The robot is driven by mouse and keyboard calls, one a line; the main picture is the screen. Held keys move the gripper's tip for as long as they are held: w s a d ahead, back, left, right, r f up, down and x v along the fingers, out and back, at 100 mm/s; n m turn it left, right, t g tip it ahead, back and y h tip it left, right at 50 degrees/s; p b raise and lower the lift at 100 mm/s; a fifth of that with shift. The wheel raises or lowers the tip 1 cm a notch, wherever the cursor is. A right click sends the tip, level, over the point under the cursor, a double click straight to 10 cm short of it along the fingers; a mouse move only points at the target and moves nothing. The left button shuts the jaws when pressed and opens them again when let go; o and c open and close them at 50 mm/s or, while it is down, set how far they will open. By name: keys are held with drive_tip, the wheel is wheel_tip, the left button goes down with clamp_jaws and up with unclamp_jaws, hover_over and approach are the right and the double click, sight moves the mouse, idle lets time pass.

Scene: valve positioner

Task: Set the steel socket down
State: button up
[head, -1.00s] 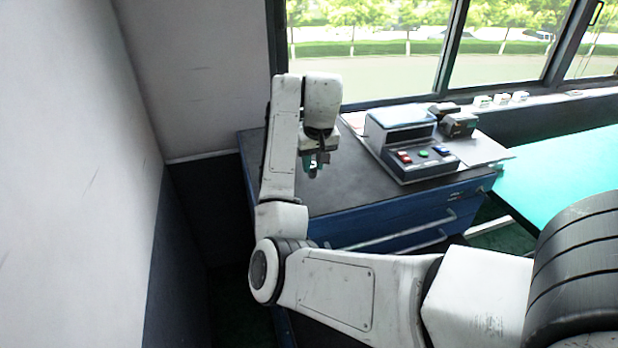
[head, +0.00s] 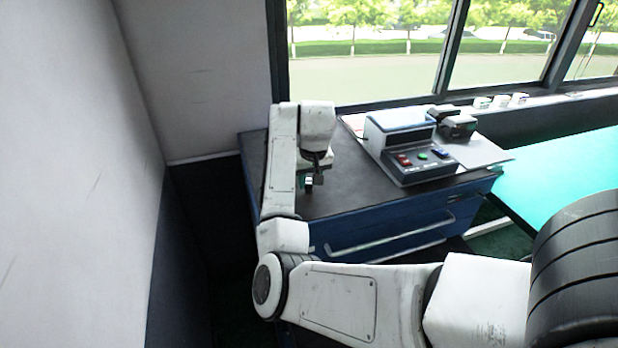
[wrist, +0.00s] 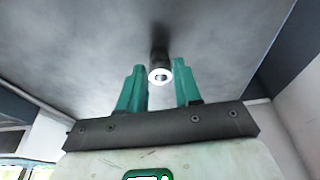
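The steel socket (wrist: 160,75) shows between my fingertips in the wrist view. Its bright, ring-shaped end faces the camera and its dark body extends away past the fingertips, toward the dark grey top. My gripper (wrist: 160,72) has two green fingers, close in on either side of the socket; it is shut on it. In the head view my gripper (head: 310,182) is low over the left part of the dark cabinet top (head: 355,190).
A control box (head: 415,155) with red, green and blue buttons stands on a light plate to the right, with black devices (head: 457,125) behind it. A teal surface (head: 560,180) lies farther right. A wall is at the left. The cabinet top between gripper and box is clear.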

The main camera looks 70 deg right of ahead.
drive_tip(key=o, duration=0.3)
drive_tip(key=v, duration=1.2)
drive_tip(key=shift+r, duration=0.15)
